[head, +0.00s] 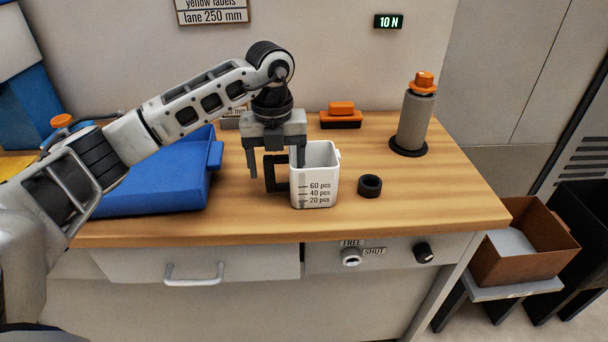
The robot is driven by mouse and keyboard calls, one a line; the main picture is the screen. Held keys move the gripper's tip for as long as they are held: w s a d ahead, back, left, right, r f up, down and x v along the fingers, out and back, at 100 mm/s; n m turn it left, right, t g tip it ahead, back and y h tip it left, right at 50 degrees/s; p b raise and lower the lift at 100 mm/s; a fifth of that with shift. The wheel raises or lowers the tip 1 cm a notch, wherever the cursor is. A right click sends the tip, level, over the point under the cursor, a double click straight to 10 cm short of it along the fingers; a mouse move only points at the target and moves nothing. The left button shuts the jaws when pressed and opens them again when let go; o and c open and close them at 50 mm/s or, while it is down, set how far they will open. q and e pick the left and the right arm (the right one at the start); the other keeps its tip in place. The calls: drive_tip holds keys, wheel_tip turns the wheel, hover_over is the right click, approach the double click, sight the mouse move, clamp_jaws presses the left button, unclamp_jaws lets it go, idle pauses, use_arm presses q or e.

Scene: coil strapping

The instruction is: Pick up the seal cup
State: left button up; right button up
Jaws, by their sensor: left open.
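The seal cup (315,185) is a white, square-sided cup with markings reading 60, 40 and 20 pcs and a dark handle (270,174) on its left side. It stands upright on the wooden bench top. My left gripper (275,165) points down at the cup's left side. Its jaws are open, one finger left of the handle and the other at the cup's left rim. I cannot tell whether either finger touches the cup. The inside of the cup is mostly hidden. My right gripper is not in view.
A blue tray (160,195) lies left of the cup. A black ring (370,186) sits just right of it. A grey cylinder with an orange top (415,120) and an orange-and-black block (341,116) stand behind. The bench (440,205) is clear at right front.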

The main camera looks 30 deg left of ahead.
use_arm(q)
drive_tip(key=shift+f, duration=1.25)
drive_tip(key=c, duration=1.2)
drive_tip(key=shift+c, duration=0.2)
drive_tip(key=shift+w+r, duration=0.1)
drive_tip(key=shift+r, duration=0.1)
drive_tip(key=shift+r, duration=1.05)
drive_tip(key=s+d+r, duration=0.3)
drive_tip(key=s+r, duration=0.7)
drive_tip(key=s, duration=0.3)
drive_tip(key=shift+s+d+r+b, duration=0.25)
drive_tip(key=shift+d+r+b, duration=0.05)
